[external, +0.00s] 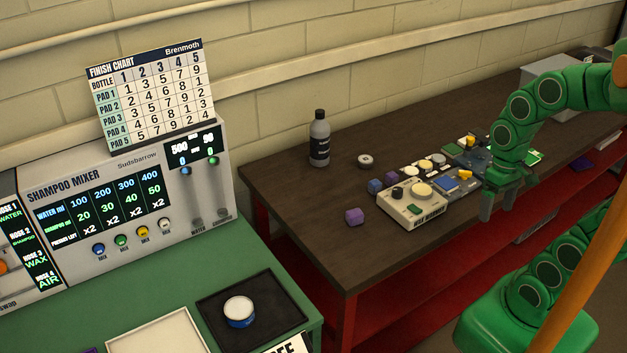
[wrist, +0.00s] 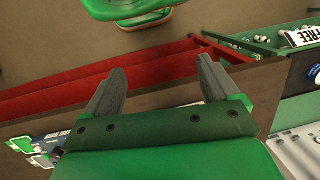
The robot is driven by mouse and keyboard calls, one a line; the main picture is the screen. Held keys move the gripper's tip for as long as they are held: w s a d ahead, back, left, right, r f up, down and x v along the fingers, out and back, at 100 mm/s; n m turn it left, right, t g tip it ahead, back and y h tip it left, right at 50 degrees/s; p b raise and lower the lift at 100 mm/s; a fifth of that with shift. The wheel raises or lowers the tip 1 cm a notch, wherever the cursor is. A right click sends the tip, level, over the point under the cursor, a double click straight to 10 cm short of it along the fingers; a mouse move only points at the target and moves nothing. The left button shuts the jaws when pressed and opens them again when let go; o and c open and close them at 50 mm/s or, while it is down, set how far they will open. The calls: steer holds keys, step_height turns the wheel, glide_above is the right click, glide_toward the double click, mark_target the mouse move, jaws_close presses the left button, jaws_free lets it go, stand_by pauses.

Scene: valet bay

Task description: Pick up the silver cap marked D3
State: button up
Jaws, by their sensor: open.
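No marking D3 is readable in either view, so I cannot tell which piece is the silver cap. A small pale round piece with a dark centre (external: 365,160) lies alone on the dark wooden bench (external: 300,205). Several small round pieces sit on and around the boards further right, too small to identify. My gripper (external: 498,208) is open and empty by the bench's front edge, to the right of the cream box (external: 413,211). In the wrist view my gripper (wrist: 160,82) shows both fingers apart, with no cap between them.
A grey bottle (external: 319,138) stands near the wall. Purple (external: 354,216) and blue (external: 375,186) cubes lie left of the cream box. A shampoo mixer (external: 120,205) stands on the green counter (external: 160,290), with a black tray (external: 265,325) in front. The bench's left part has clear room.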

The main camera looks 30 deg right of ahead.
steer(key=w+a+m+t+y, duration=0.1)
steer(key=w+a+m+y, duration=0.4)
steer(key=w+a, duration=0.65)
steer(key=w+r+m+t+y, duration=0.1)
steer(key=w+m+t+y, duration=0.3)
steer(key=w, duration=1)
steer(key=m+t, duration=0.6)
steer(key=m, duration=0.8)
glide_toward(369, 159)
steer(key=s+a+r, duration=0.2)
steer(key=a+r, duration=0.3)
steer(key=a, duration=0.3)
steer(key=w+d+f+m, duration=0.1)
steer(key=d+f, duration=0.1)
steer(key=w+d+f+m+h, duration=0.1)
steer(key=d+m, duration=0.1)
steer(key=w+d+f+m+t, duration=0.1)
steer(key=d+f, duration=0.1)
steer(key=shift+d+f+m, duration=0.15)
steer(key=shift+f+m, duration=0.15)
steer(key=shift+f, duration=0.05)
steer(key=shift+x, duration=1.2)
steer(key=shift+h, duration=0.3)
steer(key=shift+s+a+x, duration=0.1)
steer(key=shift+a+x, duration=0.05)
steer(key=shift+x, duration=0.85)
steer(key=shift+s+a+x, duration=0.15)
steer(key=shift+x, duration=1.6)
